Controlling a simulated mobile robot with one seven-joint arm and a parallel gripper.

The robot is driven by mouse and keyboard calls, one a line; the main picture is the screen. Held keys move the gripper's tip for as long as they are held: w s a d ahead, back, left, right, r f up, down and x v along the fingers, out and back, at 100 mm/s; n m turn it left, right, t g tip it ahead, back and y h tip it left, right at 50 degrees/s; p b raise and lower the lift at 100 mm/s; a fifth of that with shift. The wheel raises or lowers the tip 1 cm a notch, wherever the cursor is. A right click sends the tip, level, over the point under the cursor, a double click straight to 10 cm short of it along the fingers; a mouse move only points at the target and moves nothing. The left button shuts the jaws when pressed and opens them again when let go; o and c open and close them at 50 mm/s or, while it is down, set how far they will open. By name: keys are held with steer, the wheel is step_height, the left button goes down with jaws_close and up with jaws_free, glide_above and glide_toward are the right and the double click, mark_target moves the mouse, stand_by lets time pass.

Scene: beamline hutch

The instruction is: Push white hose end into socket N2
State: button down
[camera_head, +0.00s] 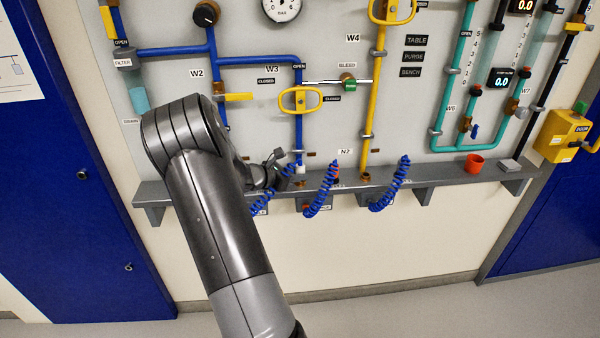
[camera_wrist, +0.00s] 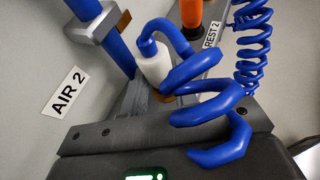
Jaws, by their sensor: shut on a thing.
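The white hose end (camera_wrist: 153,62) is in the wrist view, with its blue coiled hose (camera_wrist: 205,90) curling from its top across my gripper. My gripper (camera_wrist: 150,88) is shut on the white hose end; the coil hides part of the grip. A brass-coloured part shows at its lower end; I cannot tell whether the two are joined. In the head view my gripper (camera_head: 290,178) is at the shelf, below the W3 blue pipe, with a small white part (camera_head: 300,169) beside it. The N2 label (camera_head: 345,152) and a brass socket (camera_head: 365,177) under the yellow pipe are to its right.
An orange hose end (camera_wrist: 191,14) stands by the REST 2 label (camera_wrist: 212,34), between my gripper and the N2 socket. Another blue coil (camera_head: 390,190) hangs from the shelf (camera_head: 435,176) further right. The AIR 2 label (camera_wrist: 66,92) is beside a blue pipe (camera_wrist: 105,38). A red cup (camera_head: 474,163) stands far right.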

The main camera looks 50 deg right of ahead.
steer(key=shift+r, duration=0.6)
stand_by(0.3)
steer(key=shift+r, duration=2.95)
steer(key=w+a+n+t, duration=0.1)
steer(key=w+a, duration=0.1)
steer(key=a, duration=0.1)
steer(key=w+a+f+n+t, duration=0.1)
steer(key=w+a+t, duration=0.1)
steer(key=w+a, duration=0.1)
steer(key=w+a+n+t, duration=0.1)
steer(key=w+a+n, duration=0.1)
steer(key=a, duration=0.1)
steer(key=shift+w+f+t, duration=0.3)
steer(key=shift+t, duration=0.1)
steer(key=w+a+f+n+t+y, duration=0.1)
steer(key=w+a+n+t+y, duration=0.2)
steer(key=a, duration=1)
steer(key=w+a+f+n+t+y, duration=0.2)
steer(key=a+n+t, duration=0.3)
steer(key=a, duration=0.8)
steer(key=w+a+f+n+t+y, duration=0.2)
steer(key=w+a+n+t+y, duration=0.1)
steer(key=a, duration=1.1)
steer(key=n+t+y, duration=0.1)
steer(key=n, duration=0.1)
steer(key=shift+w+n, duration=0.3)
steer(key=shift+w, duration=0.05)
